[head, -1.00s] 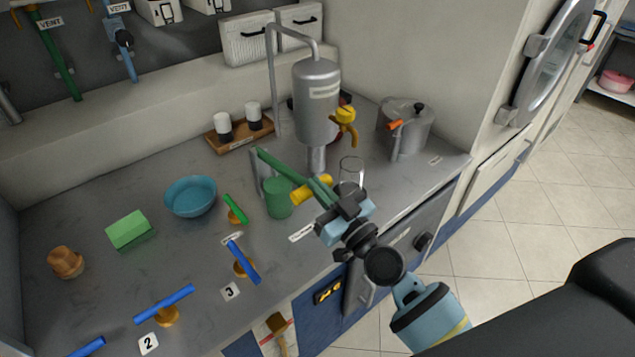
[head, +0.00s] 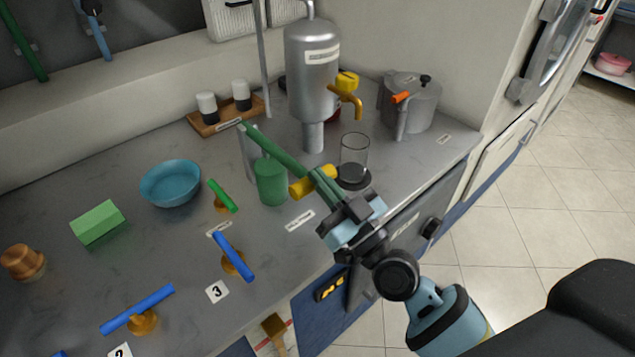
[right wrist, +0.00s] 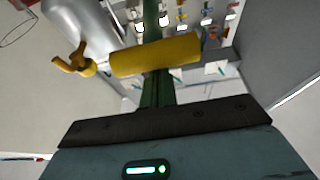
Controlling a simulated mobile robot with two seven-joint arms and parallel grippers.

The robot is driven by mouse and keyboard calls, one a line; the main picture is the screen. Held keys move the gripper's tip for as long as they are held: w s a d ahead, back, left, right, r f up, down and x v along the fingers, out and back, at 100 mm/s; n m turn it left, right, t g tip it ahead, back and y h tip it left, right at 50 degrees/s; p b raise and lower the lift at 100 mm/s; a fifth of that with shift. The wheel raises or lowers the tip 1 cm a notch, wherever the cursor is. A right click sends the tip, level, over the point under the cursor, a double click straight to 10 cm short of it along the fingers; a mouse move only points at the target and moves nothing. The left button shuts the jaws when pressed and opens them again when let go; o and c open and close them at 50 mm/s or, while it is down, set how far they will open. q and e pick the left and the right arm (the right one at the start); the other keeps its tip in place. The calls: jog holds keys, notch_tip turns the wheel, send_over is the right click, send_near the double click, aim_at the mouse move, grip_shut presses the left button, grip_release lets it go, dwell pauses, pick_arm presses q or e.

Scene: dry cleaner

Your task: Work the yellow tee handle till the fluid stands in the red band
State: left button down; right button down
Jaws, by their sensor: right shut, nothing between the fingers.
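The yellow tee handle (head: 313,182) crosses a green lever (head: 275,150) above a green cylinder (head: 271,182) on the counter. It also shows large in the right wrist view (right wrist: 155,54). My right gripper (head: 330,188) is shut, with nothing between its fingers, right against or beside the tee handle; contact is unclear. A clear glass (head: 355,147) stands on a dark base to the right, below the yellow tap (head: 348,88) of a steel tank (head: 312,75). I cannot make out a fluid level or a red band on the glass. My left gripper is out of view.
A lidded steel pot (head: 412,105) stands at the back right. A teal bowl (head: 170,183), a green block (head: 98,221) and blue-handled valves (head: 233,257) lie to the left. A wooden tray (head: 214,126) holds two cups. The counter's front edge runs below my right gripper.

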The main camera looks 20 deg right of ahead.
jog(key=shift+t, duration=0.4)
notch_tip(320, 180, down, 4)
jog(key=b, duration=0.4)
jog(key=shift+s+f+b, duration=0.1)
jog(key=shift+f+b, duration=0.1)
jog(key=shift+b, duration=0.2)
